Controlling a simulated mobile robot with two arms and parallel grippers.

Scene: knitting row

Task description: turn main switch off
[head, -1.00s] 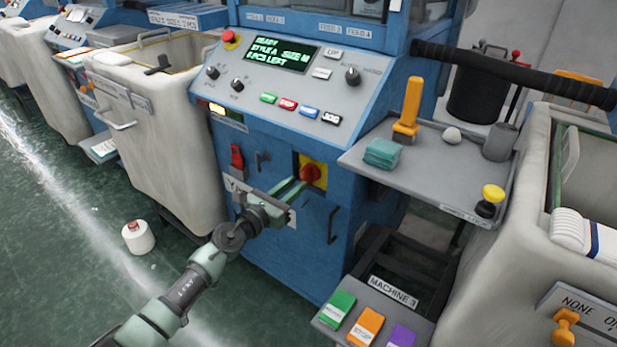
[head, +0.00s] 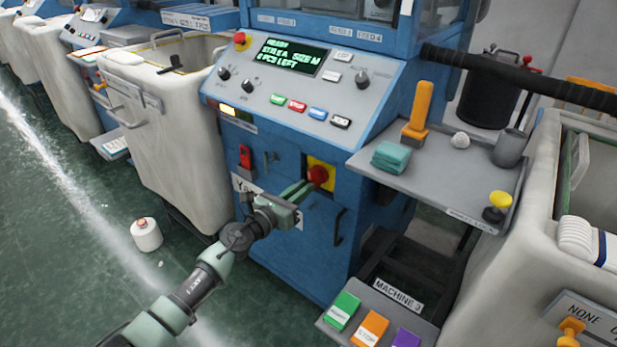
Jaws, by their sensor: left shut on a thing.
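The main switch is a red rotary knob (head: 319,175) on a yellow plate (head: 322,185), low on the front of the blue machine (head: 285,151). My left gripper (head: 308,184) reaches it from the lower left, its green fingers closed on the red knob. The fingers hide part of the knob and plate, so I cannot read its position. The machine's display (head: 291,56) is lit with green text that includes "2 PCS LEFT". My right gripper is not in the view.
A grey side shelf (head: 440,170) right of the switch holds teal cloths (head: 391,157), an orange-handled tool (head: 416,113) and a grey cup (head: 509,149). Pale bins stand on both sides. A white yarn cone (head: 146,234) is on the floor. Coloured cards (head: 369,329) lie at lower right.

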